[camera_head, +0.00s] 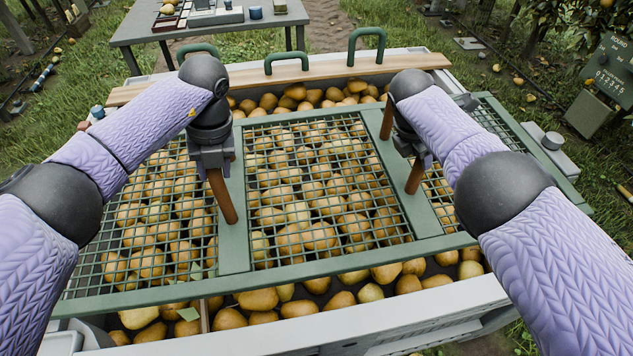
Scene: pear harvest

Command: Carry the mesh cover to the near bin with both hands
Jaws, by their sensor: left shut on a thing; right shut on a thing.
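The mesh cover (233,225) is a wide green frame with green wire mesh panels, lying across a pale bin (400,312) full of yellow-brown pears. Pears show through the mesh and along the near and far edges. My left gripper (212,160) is shut on the cover's left brown handle (222,196), at the left crossbar. My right gripper (407,148) is shut on the right brown handle (415,177), at the right crossbar. The grippers hide the handles' tops. The cover's right end reaches past the bin's right side. I cannot tell whether it touches the rim.
A wooden plank (290,75) with green loop handles (367,42) lies along the bin's far side. A grey table (215,22) with small items stands behind. A green numbered sign (607,68) stands at right. Grass surrounds the bin.

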